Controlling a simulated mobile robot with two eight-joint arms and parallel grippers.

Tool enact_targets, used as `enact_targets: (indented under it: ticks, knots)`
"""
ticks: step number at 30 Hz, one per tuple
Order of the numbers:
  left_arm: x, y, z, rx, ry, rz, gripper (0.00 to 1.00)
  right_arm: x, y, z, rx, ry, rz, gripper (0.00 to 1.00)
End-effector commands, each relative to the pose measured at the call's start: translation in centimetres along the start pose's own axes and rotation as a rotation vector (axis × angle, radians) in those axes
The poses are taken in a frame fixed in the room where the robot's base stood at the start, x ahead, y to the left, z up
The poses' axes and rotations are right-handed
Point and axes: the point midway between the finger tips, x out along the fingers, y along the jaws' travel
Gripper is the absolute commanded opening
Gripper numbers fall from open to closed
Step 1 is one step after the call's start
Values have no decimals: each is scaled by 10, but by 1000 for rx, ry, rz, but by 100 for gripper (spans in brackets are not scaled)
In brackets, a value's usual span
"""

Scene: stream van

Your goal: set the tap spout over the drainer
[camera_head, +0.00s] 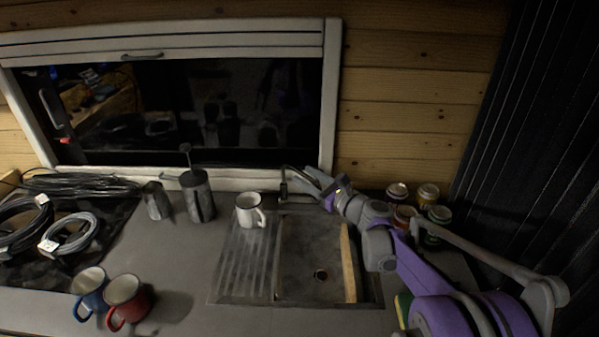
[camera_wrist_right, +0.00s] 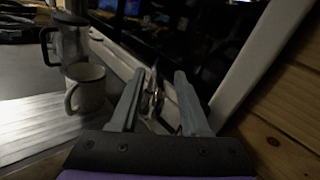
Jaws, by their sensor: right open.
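The metal tap (camera_head: 283,188) stands at the back of the sink, near the line between drainer and basin. It also shows in the right wrist view (camera_wrist_right: 152,98), between my fingers. Its spout is small and dark, and I cannot tell exactly where it points. The ribbed drainer (camera_head: 243,268) is the left part of the sink unit. My right gripper (camera_head: 298,178) is open at the tap, with a finger on either side in the right wrist view (camera_wrist_right: 158,92). I cannot tell whether a finger touches it. My left gripper is out of view.
A white mug (camera_head: 248,211) stands at the drainer's back end. A wooden board (camera_head: 348,265) lies along the basin's (camera_head: 308,250) right side. A press pot (camera_head: 199,200) stands left. Several cans (camera_head: 428,194) stand behind my right arm. The window frame (camera_head: 329,100) rises behind the tap.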

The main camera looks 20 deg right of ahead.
Motion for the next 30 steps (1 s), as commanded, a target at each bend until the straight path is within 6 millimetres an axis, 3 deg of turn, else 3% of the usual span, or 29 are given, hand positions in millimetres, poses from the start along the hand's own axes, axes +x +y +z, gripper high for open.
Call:
enact_targets:
  ticks: [6, 17, 24, 30]
  knots:
    - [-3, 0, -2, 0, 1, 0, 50, 26, 0, 0, 0, -1, 1, 46]
    - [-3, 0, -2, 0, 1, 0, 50, 30, 0, 0, -1, 0, 0, 46]
    - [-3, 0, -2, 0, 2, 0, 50, 30, 0, 0, -1, 0, 0, 3]
    - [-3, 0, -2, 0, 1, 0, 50, 30, 0, 0, -1, 0, -1, 0]
